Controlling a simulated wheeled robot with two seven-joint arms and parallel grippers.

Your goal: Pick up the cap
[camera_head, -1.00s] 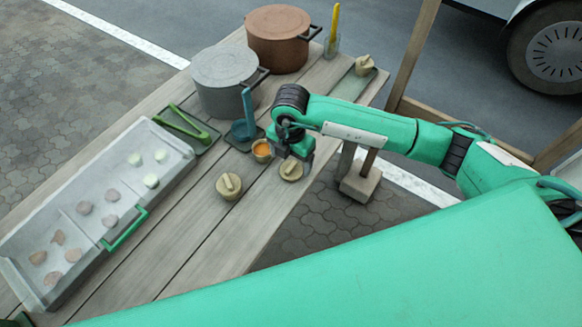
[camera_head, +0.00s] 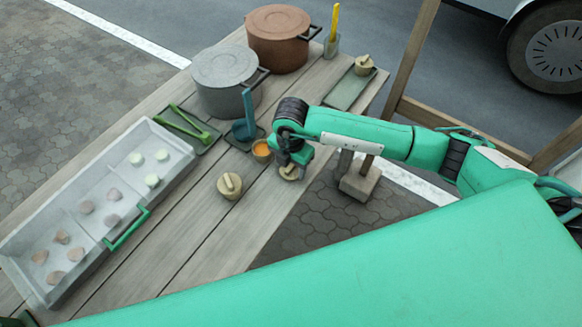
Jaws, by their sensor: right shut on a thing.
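A tan clay cap (camera_head: 289,174) with a raised ridge handle is at the table's right edge, partly hidden by my right gripper. My right gripper (camera_head: 293,164) is over it, pointing down, and is shut on its handle. The cap appears to be at table level; I cannot tell whether it touches the wood. A similar capped clay pot (camera_head: 229,188) stands to its left, and another (camera_head: 363,66) stands on a small green tray (camera_head: 348,90) at the back right. A small open cup with orange contents (camera_head: 262,151) stands just behind left of the gripper. My left gripper is not seen.
A grey pot (camera_head: 225,78) and a brown pot (camera_head: 278,40) stand at the back of the table. A blue ladle (camera_head: 246,113) and green tongs (camera_head: 188,122) rest on trays. A clear case (camera_head: 70,195) with several pieces lies at left.

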